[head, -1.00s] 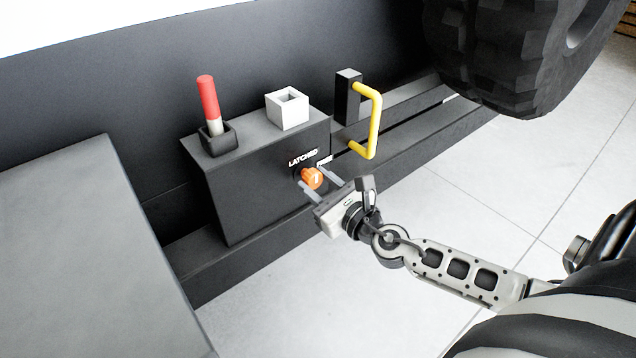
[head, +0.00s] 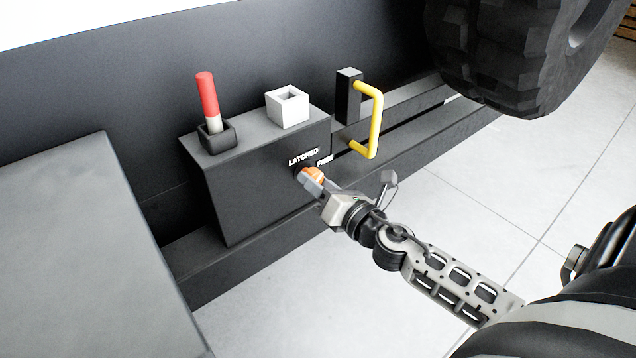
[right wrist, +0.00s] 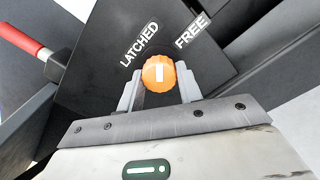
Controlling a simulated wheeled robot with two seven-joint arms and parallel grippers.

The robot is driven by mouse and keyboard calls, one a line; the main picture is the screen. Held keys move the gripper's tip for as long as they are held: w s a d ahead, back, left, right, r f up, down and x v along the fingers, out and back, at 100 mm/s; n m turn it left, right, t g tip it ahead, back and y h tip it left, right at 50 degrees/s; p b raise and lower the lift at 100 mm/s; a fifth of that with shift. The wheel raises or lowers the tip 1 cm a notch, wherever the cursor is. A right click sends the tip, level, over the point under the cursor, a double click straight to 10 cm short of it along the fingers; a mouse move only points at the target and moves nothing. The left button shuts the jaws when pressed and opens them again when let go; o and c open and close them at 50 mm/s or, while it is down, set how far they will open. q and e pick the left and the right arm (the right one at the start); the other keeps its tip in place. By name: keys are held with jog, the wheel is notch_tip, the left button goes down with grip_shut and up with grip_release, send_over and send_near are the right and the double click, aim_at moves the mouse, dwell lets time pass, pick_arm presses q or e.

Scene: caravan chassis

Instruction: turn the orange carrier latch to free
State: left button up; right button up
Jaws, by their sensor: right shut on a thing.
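The orange carrier latch (head: 313,173) is a round knob on the front face of a dark box (head: 255,185). In the right wrist view the knob (right wrist: 159,75) has a white mark that points up, between the white words LATCHED (right wrist: 140,44) at upper left and FREE (right wrist: 192,32) at upper right. My right gripper (head: 314,181) is shut on the knob, with one finger on each side in the right wrist view (right wrist: 159,86). In the head view the gripper partly hides the knob. My left gripper is not in view.
A red-handled tool (head: 208,100) stands in a black holder on the box, beside a white square socket (head: 288,107). A yellow handle (head: 376,120) is right of the box. A large tyre (head: 530,60) is at upper right. A grey surface (head: 80,240) is at left.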

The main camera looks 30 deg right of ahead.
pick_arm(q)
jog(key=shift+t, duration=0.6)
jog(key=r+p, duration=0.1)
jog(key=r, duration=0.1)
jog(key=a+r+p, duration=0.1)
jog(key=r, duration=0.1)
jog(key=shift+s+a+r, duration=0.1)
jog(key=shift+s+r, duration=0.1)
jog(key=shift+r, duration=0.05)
pick_arm(e)
jog(key=m, duration=0.8)
jog(key=shift+m, duration=0.3)
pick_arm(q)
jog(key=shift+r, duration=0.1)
pick_arm(e)
jog(key=o, duration=1)
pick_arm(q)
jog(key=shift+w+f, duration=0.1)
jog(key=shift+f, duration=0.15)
pick_arm(e)
jog(key=s, duration=1)
jog(key=s+d, duration=0.1)
jog(key=s, duration=0.5)
jog(key=shift+r, duration=0.1)
